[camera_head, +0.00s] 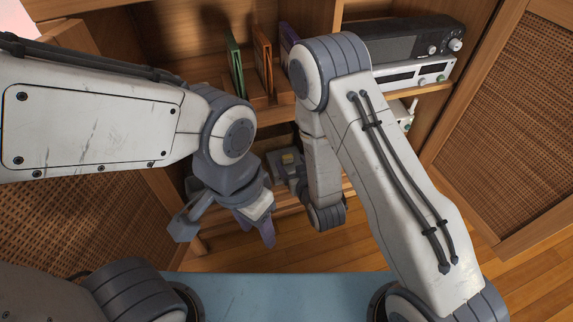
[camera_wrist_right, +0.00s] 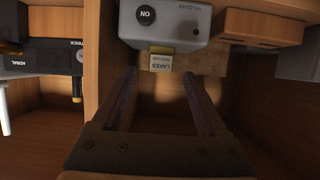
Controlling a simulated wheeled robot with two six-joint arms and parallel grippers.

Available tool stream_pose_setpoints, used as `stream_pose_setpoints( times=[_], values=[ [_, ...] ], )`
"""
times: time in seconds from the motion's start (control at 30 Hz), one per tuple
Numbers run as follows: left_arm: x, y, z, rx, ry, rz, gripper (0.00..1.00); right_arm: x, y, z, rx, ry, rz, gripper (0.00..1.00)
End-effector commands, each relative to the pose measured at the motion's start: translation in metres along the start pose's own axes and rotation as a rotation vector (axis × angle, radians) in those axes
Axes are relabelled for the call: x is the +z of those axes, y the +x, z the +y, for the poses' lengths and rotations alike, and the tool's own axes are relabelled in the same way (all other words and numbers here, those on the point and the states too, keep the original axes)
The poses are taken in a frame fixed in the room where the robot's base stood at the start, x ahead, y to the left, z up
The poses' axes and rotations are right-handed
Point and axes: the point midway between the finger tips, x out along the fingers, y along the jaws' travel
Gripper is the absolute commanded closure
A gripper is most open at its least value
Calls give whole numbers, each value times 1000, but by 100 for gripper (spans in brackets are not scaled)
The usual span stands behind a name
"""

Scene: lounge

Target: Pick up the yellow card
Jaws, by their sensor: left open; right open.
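The yellow card (camera_wrist_right: 161,59) bears a pale label and sticks out of the front of a grey device (camera_wrist_right: 165,24) in the right wrist view. My right gripper (camera_wrist_right: 160,74) is open, with one finger on each side of the card's line. The card is ahead between the fingertips; I cannot tell whether they touch it. In the head view my right arm hides most of that gripper, and a small yellow patch (camera_head: 288,158) shows beside it. My left gripper (camera_head: 226,230) is open and empty, lower and left of the card.
Upright cases, one green (camera_head: 235,66) and one orange (camera_head: 263,56), stand on the upper shelf. A dark audio unit (camera_head: 408,44) and a silver one (camera_head: 412,76) are to the right. In the wrist view, a wooden divider (camera_wrist_right: 100,50) stands close left of my right gripper.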

Motion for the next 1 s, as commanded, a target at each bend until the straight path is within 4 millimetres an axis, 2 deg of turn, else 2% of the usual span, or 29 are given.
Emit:
stream_pose_setpoints(
  times=[0.1,0.27,0.5,0.6,0.9,0.93,1.0],
  values=[
    [0,10,-1,0,0,0,50,1,18,1,2,2,3,24],
    [1,15,-1,0,0,0,50,1,28,0,1,0,1,24],
    [2,43,-3,0,0,0,50,2,60,-2,-1,0,4,24],
    [3,48,-4,0,0,0,50,1,72,-4,-3,-1,1,24],
    [3,48,-4,0,0,0,50,-2,77,-4,-3,-2,-2,24],
    [3,48,-4,0,0,0,50,-2,77,-4,-3,-2,-2,28],
    [3,48,-3,0,0,0,50,-2,76,-3,-3,-1,-2,54]
  ],
)
